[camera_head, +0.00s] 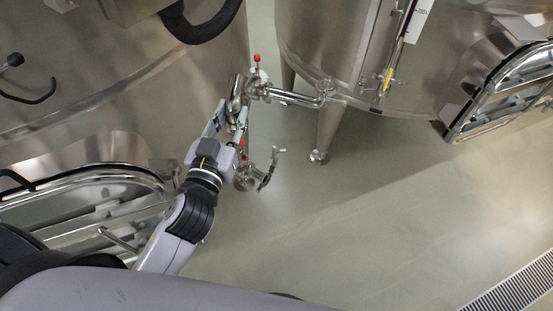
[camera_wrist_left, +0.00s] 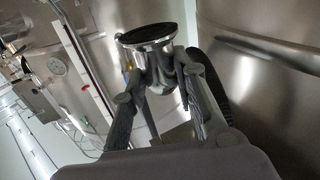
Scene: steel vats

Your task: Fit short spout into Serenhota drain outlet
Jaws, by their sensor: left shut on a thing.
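My left gripper (camera_head: 231,114) is shut on a short steel spout; in the left wrist view the spout (camera_wrist_left: 152,42) stands between the fingers (camera_wrist_left: 160,76), its round dark open end facing up in the picture. In the head view, the spout (camera_head: 236,93) is partly hidden by the gripper and close to the pipework. A drain outlet pipe (camera_head: 297,98) with a red-knobbed valve (camera_head: 257,72) runs from the right vat towards the gripper. I cannot tell whether spout and pipe touch. No readable label shows which vat is Serenhota. My right gripper is out of view.
The left vat (camera_head: 110,95) stands close beside my left arm. Below the gripper are another red-knobbed valve and a round fitting (camera_head: 246,183) with a lever. The right vat (camera_head: 325,45) has a leg (camera_head: 327,130). The floor (camera_head: 370,220) at centre right is clear.

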